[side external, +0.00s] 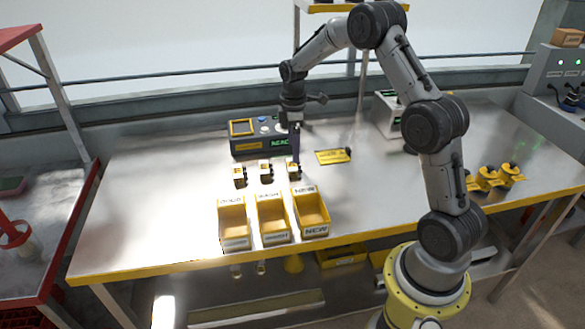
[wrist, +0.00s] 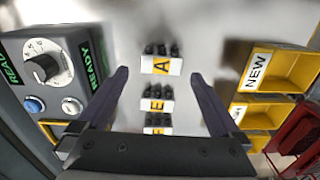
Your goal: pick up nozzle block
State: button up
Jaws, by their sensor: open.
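Three small nozzle blocks stand in a row on the metal table, each with a pale front, a yellow label and dark nozzles on top. In the wrist view they are the block marked A (wrist: 161,65), the block marked E (wrist: 157,105) and one marked F (wrist: 156,129), partly hidden by my gripper's body. In the side view, the left block (side external: 239,176), middle block (side external: 265,171) and right block (side external: 293,170) show. My gripper (side external: 295,159) points down at the right block. Its fingers (wrist: 160,76) are apart and empty, to either side of the row.
Three yellow bins stand in front of the blocks; the right one, marked NEW (side external: 313,229), also shows in the wrist view (wrist: 257,70). A control box (side external: 258,141) with a dial and buttons stands behind.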

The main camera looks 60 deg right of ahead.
aim_at(294, 168)
jog(key=shift+s+f, duration=0.15)
jog(key=shift+f, duration=2.6)
jog(key=c, duration=1.3)
jog(key=shift+r, duration=0.15)
